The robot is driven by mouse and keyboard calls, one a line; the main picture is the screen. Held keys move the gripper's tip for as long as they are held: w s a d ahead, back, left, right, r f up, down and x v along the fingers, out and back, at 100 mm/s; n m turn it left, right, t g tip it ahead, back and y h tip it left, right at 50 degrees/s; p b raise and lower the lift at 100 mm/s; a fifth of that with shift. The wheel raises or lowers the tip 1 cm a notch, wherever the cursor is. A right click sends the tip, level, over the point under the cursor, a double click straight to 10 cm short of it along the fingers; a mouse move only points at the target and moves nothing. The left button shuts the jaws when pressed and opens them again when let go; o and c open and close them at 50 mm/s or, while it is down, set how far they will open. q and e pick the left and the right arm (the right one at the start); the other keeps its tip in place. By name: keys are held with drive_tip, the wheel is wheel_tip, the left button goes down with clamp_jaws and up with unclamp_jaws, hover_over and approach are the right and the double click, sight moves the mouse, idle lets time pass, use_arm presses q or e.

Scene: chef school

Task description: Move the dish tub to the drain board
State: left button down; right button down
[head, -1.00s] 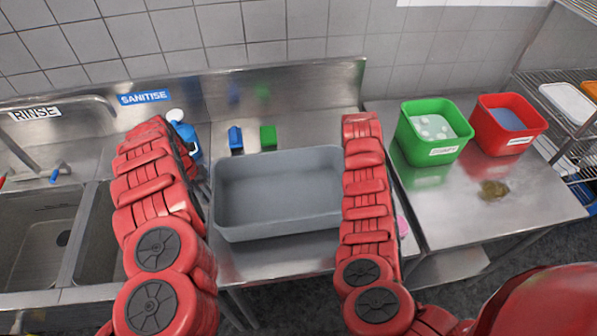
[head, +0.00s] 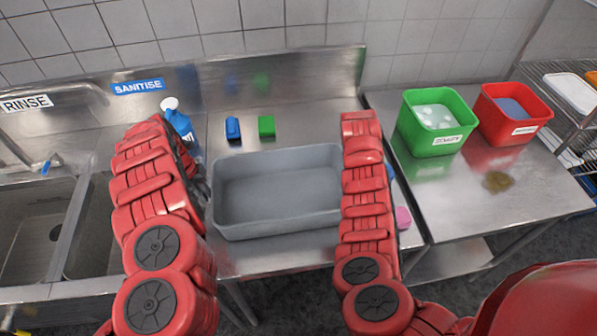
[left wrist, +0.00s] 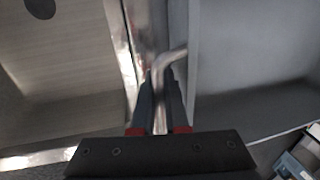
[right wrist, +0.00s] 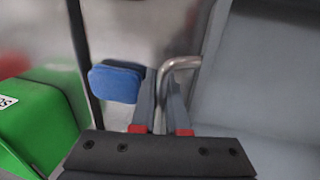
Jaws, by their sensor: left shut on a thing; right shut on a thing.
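The grey dish tub (head: 280,222) is an empty, level, open rectangular basin over the steel counter to the right of the sinks. I cannot tell whether it touches the counter. A bent metal handle stands at each end. My left gripper (left wrist: 163,85) is shut on the left handle (left wrist: 168,58), beside the tub's wall (left wrist: 193,60). My right gripper (right wrist: 168,90) is shut on the right handle (right wrist: 180,63), beside the tub's other end wall (right wrist: 215,50). In the head view my forearms hide the right gripper and most of the left one.
Sink basins (head: 30,230) lie at left. A blue spray bottle (head: 180,128), a blue block (head: 233,128) and a green block (head: 267,126) stand behind the tub. A blue sponge (right wrist: 115,83) and pink item (head: 403,217) lie right. Green (head: 430,140) and red (head: 500,125) bins stand on the right table.

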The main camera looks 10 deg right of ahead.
use_arm(q)
drive_tip(key=c, duration=0.9)
unclamp_jaws()
drive_tip(key=shift+s, duration=0.15)
use_arm(e)
drive_tip(key=c, duration=0.9)
unclamp_jaws()
drive_tip(key=shift+s, duration=0.1)
drive_tip(key=shift+f, duration=0.1)
use_arm(q)
drive_tip(key=shift+r, duration=0.35)
drive_tip(key=r, duration=0.3)
drive_tip(key=a+r, duration=0.1)
drive_tip(key=r, duration=0.3)
drive_tip(key=a+r, duration=0.1)
drive_tip(key=r, duration=0.3)
drive_tip(key=shift+a, duration=0.25)
use_arm(e)
drive_tip(key=r, duration=0.4)
drive_tip(key=a+r, duration=0.1)
drive_tip(key=r, duration=0.3)
drive_tip(key=a+r, duration=0.1)
drive_tip(key=r, duration=0.3)
drive_tip(key=shift+a, duration=0.2)
use_arm(q)
drive_tip(key=shift+s+f, duration=0.1)
drive_tip(key=shift+f, duration=0.05)
use_arm(e)
drive_tip(key=shift+f, duration=0.15)
